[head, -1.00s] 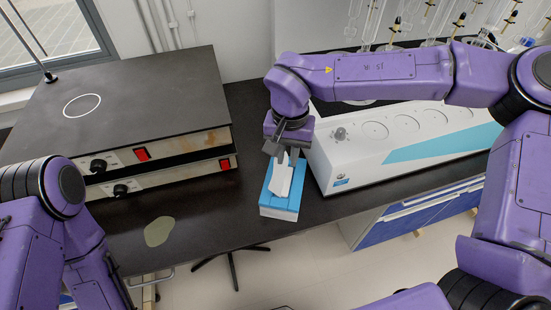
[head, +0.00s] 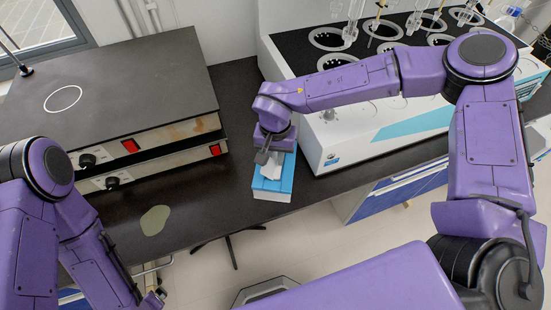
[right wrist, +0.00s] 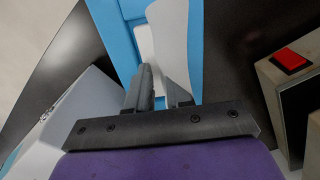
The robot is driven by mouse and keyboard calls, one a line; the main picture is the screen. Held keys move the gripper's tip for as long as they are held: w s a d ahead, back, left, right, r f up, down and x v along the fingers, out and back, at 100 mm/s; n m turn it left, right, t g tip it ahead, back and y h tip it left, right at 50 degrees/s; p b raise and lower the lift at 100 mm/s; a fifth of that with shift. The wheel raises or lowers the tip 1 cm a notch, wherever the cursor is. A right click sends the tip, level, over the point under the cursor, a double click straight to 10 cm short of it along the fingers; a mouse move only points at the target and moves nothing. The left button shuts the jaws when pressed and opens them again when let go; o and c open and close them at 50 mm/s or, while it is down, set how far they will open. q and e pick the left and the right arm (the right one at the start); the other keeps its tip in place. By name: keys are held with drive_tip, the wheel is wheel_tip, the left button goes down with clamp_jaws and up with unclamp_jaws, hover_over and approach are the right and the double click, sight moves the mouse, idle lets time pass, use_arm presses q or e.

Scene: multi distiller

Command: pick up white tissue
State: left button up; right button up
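The white tissue (head: 271,172) sticks up from the top of a blue tissue box (head: 272,190) on the black bench. In the right wrist view the tissue (right wrist: 174,35) stands at the fingers, with the blue box (right wrist: 122,40) beyond it. My right gripper (head: 270,157) points down at the tissue, low over the box. In the right wrist view a gap shows between its two fingers (right wrist: 160,88); whether both touch the tissue cannot be seen. My left arm is at the lower left; its gripper (head: 157,298) shows only partly at the bottom, its fingers unclear.
A white multi-place distiller (head: 340,135) with glassware stands right of the box. A black-topped unit with red switches (head: 140,75) stands to the left. A greenish flat patch (head: 155,220) lies on the bench, whose front edge is near the box.

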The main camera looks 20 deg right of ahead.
clamp_jaws()
drive_tip(key=shift+r, duration=0.45)
drive_tip(key=s+a+r+p, duration=0.2)
drive_tip(key=s+a+r, duration=0.2)
drive_tip(key=r, duration=0.5)
drive_tip(key=s+a+r+p, duration=0.3)
drive_tip(key=s+a+r, duration=0.1)
drive_tip(key=s+r, duration=0.3)
wheel_tip(320, 180, up, 2)
drive_tip(key=shift+s+r, duration=0.1)
drive_tip(key=shift+s, duration=0.15)
